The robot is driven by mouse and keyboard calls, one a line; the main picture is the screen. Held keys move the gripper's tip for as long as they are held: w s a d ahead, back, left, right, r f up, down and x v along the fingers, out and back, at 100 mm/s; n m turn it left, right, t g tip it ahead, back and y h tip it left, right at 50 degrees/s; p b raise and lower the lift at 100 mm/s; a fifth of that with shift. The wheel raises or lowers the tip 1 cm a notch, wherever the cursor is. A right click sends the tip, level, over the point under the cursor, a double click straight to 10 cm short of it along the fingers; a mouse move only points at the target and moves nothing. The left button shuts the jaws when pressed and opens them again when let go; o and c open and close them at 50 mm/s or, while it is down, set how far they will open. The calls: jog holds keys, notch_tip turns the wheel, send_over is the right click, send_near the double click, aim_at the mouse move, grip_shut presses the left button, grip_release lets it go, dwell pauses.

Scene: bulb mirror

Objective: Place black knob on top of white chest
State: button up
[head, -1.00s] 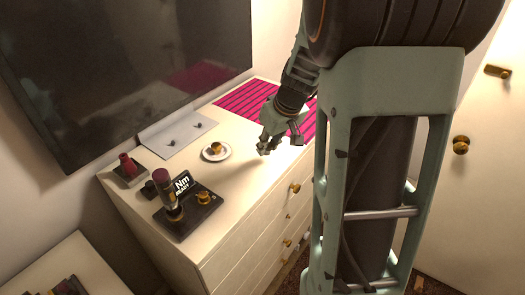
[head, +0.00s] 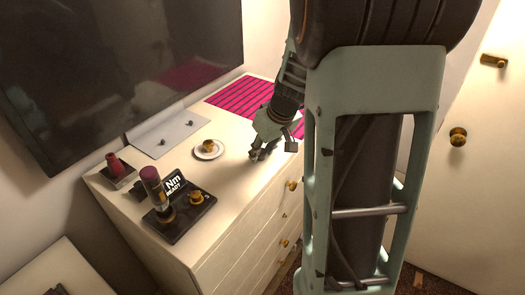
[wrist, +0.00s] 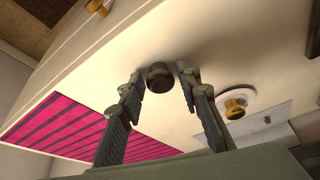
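The black knob (wrist: 160,76) is a short dark cylinder in the wrist view. It appears to stand on the pale top of the white chest (head: 226,184), near the front edge. My gripper (wrist: 160,72) has one finger on each side of the knob, with narrow gaps showing, so it looks open around it. In the head view my gripper (head: 259,155) is low over the chest top, right of the small white saucer (head: 219,155). The knob cannot be told apart from the dark fingers there.
The saucer holds a brass knob (head: 208,146). A black device (head: 181,221) with an upright driver and a red item on a stand (head: 113,164) are at the left. A magenta striped mat (head: 240,97) lies behind. A dark screen (head: 120,70) stands along the wall.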

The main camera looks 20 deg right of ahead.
jog(key=shift+o, duration=0.5)
jog(key=shift+r, duration=0.2)
jog(key=v, duration=1.2)
jog(key=shift+p, duration=0.45)
